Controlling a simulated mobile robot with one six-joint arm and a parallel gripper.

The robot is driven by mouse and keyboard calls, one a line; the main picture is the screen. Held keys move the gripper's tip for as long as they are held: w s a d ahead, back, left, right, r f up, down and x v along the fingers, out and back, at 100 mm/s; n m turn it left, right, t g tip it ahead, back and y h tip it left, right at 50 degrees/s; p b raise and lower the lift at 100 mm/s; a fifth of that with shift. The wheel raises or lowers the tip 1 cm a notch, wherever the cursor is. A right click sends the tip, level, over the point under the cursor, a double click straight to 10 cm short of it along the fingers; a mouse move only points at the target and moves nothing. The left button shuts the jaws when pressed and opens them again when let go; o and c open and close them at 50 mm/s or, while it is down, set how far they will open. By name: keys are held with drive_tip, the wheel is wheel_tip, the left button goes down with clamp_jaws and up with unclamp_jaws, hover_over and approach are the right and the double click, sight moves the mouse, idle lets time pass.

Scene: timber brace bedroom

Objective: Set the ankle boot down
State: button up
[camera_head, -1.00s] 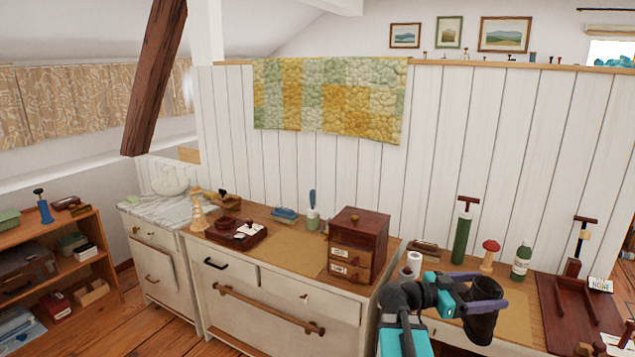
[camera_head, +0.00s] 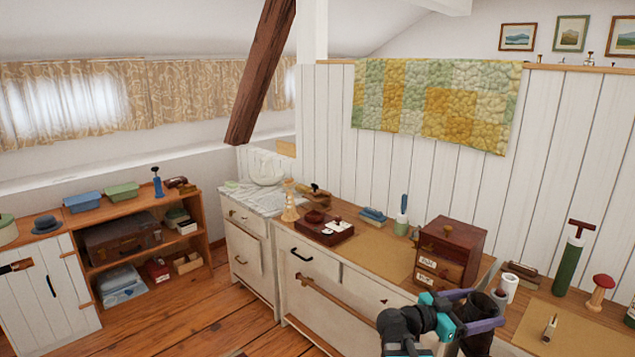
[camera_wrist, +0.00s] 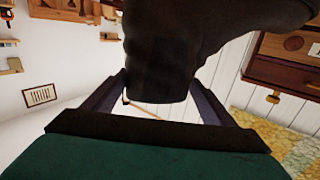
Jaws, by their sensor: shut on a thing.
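The ankle boot (camera_head: 478,312) is dark, nearly black, and sits between the fingers of my gripper (camera_head: 470,298) at the lower right of the head view. In the wrist view the boot (camera_wrist: 165,45) fills the upper middle, between the two fingers of my gripper (camera_wrist: 160,100). The gripper is shut on it. The boot is held up in front of the dressers; its lower part runs out of clear sight in both views.
A dresser top (camera_head: 384,240) has a bare tan patch, with a small brown drawer box (camera_head: 450,250) at its right. Farther right stand a green cylinder (camera_head: 570,262) and a red-topped mushroom shape (camera_head: 600,292). A low shelf (camera_head: 150,240) is at left, with open wooden floor before it.

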drive_tip(key=w+a+f+n+t+y, duration=0.1)
drive_tip(key=w+a+f+n+t, duration=0.15)
drive_tip(key=a, duration=0.75)
drive_tip(key=w+a+f+n+t+y, duration=0.1)
drive_tip(key=w+a+n+t, duration=0.15)
drive_tip(key=a, duration=0.75)
drive_tip(key=w+a+f+n+t+y, duration=0.15)
drive_tip(key=a+t, duration=0.25)
drive_tip(key=a, duration=0.7)
wheel_tip(320, 180, down, 10)
drive_tip(key=b, duration=1)
drive_tip(key=shift+w+d, duration=0.2)
drive_tip(key=shift+d, duration=0.05)
drive_tip(key=shift+d+r+m+g, duration=0.1)
drive_tip(key=shift+m+g, duration=0.15)
drive_tip(key=shift+g, duration=0.05)
